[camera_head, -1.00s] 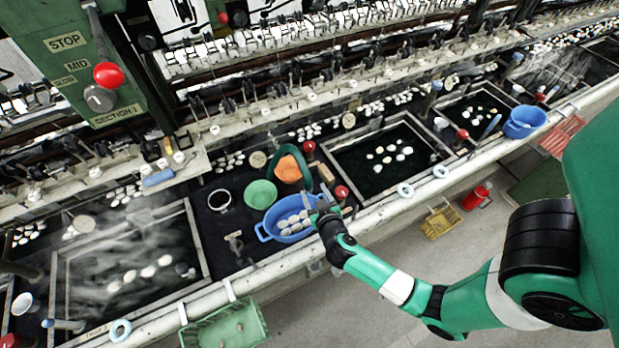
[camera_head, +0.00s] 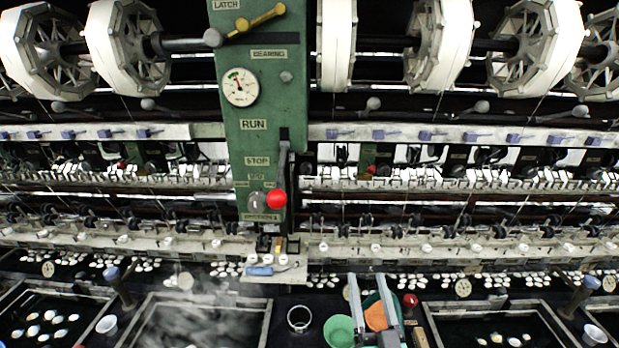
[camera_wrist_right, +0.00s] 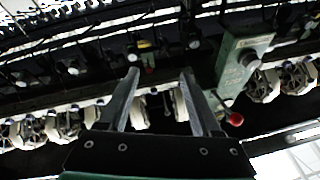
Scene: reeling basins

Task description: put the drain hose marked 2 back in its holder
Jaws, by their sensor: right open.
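My right gripper (camera_head: 371,284) is at the bottom of the head view, its two fingers apart and pointing up, with nothing between them. It stands in front of an orange bowl (camera_head: 376,317) and a dark green rim, which it partly hides. In the right wrist view the open gripper (camera_wrist_right: 160,75) points at the machine frame, also empty. I cannot make out the drain hose marked 2 or its holder in either current view. My left gripper is not in view.
A green bowl (camera_head: 339,331) and a dark round cup (camera_head: 299,319) are left of the gripper. Dark basins lie on both sides, the left one (camera_head: 205,315) steaming.

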